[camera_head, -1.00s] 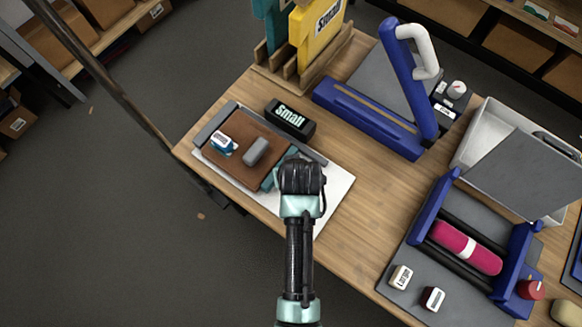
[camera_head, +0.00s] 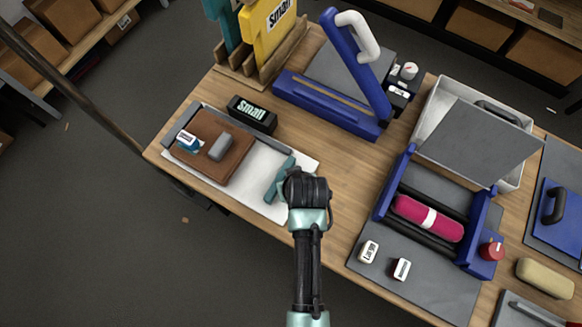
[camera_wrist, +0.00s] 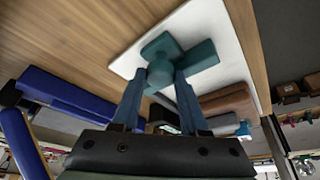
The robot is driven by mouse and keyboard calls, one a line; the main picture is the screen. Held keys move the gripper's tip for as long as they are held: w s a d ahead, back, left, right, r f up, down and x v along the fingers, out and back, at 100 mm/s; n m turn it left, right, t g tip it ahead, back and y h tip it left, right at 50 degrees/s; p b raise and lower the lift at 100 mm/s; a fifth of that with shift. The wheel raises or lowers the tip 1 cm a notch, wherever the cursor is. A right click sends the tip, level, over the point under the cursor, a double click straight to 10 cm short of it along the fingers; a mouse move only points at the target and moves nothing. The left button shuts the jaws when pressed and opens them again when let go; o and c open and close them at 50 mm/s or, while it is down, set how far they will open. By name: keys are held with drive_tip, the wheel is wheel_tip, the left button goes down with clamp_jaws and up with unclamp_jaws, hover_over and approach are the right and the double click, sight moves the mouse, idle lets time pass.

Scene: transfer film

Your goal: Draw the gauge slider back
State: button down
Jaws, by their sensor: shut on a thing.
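The teal gauge slider (camera_head: 278,180) lies on the white board (camera_head: 252,168), near its right end. A strip of bare board separates it from the brown block (camera_head: 208,150). In the wrist view the slider (camera_wrist: 202,55) shows as a teal cross-shaped piece with a round knob. My gripper (camera_wrist: 159,77) is shut on that knob, one finger on each side. In the head view my wrist (camera_head: 307,188) hides the fingertips and part of the slider.
A grey piece (camera_head: 220,146) and a blue-and-white stamp (camera_head: 188,142) sit on the brown block. A black "Small" block (camera_head: 252,114) stands behind the board. A blue lever press (camera_head: 330,108) and a roller device (camera_head: 430,218) stand to the right.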

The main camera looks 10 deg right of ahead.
drive_tip(key=shift+c, duration=2.1)
unclamp_jaws()
drive_tip(key=b+v, duration=0.1)
drive_tip(key=v, duration=1.2)
drive_tip(key=shift+b, duration=0.3)
